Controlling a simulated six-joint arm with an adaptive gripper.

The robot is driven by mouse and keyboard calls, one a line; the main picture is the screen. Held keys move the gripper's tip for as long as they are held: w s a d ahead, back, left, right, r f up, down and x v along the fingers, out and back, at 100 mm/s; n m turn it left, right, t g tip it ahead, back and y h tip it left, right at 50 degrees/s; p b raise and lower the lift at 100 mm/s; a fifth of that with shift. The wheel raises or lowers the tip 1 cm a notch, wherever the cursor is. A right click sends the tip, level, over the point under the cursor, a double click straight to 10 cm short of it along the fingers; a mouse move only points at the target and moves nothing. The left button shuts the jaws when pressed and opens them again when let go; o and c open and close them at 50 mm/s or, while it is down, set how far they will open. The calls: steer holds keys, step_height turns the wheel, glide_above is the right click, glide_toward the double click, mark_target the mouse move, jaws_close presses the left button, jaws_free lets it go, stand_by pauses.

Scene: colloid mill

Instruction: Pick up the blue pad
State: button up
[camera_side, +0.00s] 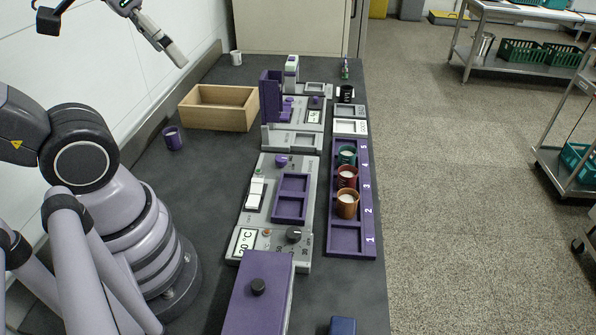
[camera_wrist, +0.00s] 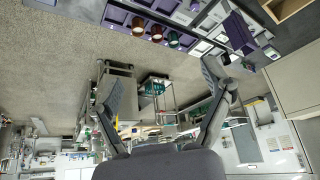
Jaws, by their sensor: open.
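A dark blue block (camera_side: 343,326), likely the blue pad, lies on the dark bench at the bottom edge of the side view, partly cut off by the frame. I do not make it out in the wrist view. My gripper (camera_side: 172,48) is high at the upper left of the side view, above the bench's far end and far from the blue block. In the wrist view its two fingers (camera_wrist: 157,66) are spread wide, with nothing between them.
A purple lidded box (camera_side: 258,300) stands left of the blue block. Grey machine panels run up the bench's middle. A numbered purple rack (camera_side: 346,238) holds several cups. A wooden box (camera_side: 218,108) and a purple cup (camera_side: 172,138) stand at the left.

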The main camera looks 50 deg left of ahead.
steer(key=w+d+f+n+g+h, duration=0.45)
steer(key=w+d+f+g, duration=0.55)
steer(key=w+d+f, duration=0.55)
steer(key=n+g+h, duration=0.4)
steer(key=g+h, duration=0.1)
steer(key=g, duration=0.1)
glide_toward(342, 318)
steer(key=x, duration=0.7)
steer(key=shift+f, duration=0.4)
steer(key=shift+y, duration=0.25)
steer(key=shift+w+f+x, duration=0.1)
steer(key=shift+f+x, duration=0.05)
steer(key=shift+x, duration=1.35)
steer(key=shift+w+f+x, duration=0.1)
steer(key=shift+w+x, duration=0.05)
steer(key=shift+x, duration=1.35)
steer(key=shift+d, duration=0.1)
steer(key=c, duration=1.2)
steer(key=shift+r, duration=0.1)
steer(key=shift+c, duration=0.2)
